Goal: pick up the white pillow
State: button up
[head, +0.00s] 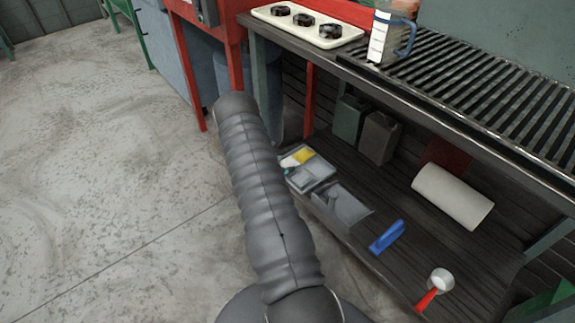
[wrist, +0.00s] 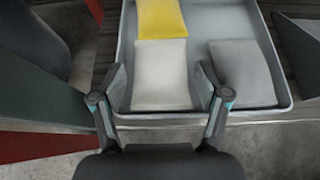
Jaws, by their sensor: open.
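The white pillow (wrist: 160,84) is a small flat pad lying in a grey tray (wrist: 118,20), below a yellow pad in the wrist view. In the head view a pale patch of it shows in the tray (head: 321,171), beside the yellow pad. My gripper (wrist: 160,70) is open, its two fingers on either side of the white pillow in the picture. Nothing is held between them. I cannot tell whether the fingertips touch the pillow or how high they are above it. In the head view my arm hides most of the gripper.
A yellow pad (wrist: 162,18) and a grey pad (wrist: 242,72) share the tray. On the low shelf are a grey bin (head: 345,204), a blue object (head: 387,237), a white roll (head: 452,196) and a red-handled scoop (head: 440,281). The bench top (head: 440,85) overhangs the shelf.

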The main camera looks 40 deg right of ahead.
jog(key=x, duration=0.2)
jog(key=shift+d, duration=0.3)
jog(key=shift+c, duration=0.3)
jog(key=c, duration=0.8)
jog(key=shift+o, duration=0.2)
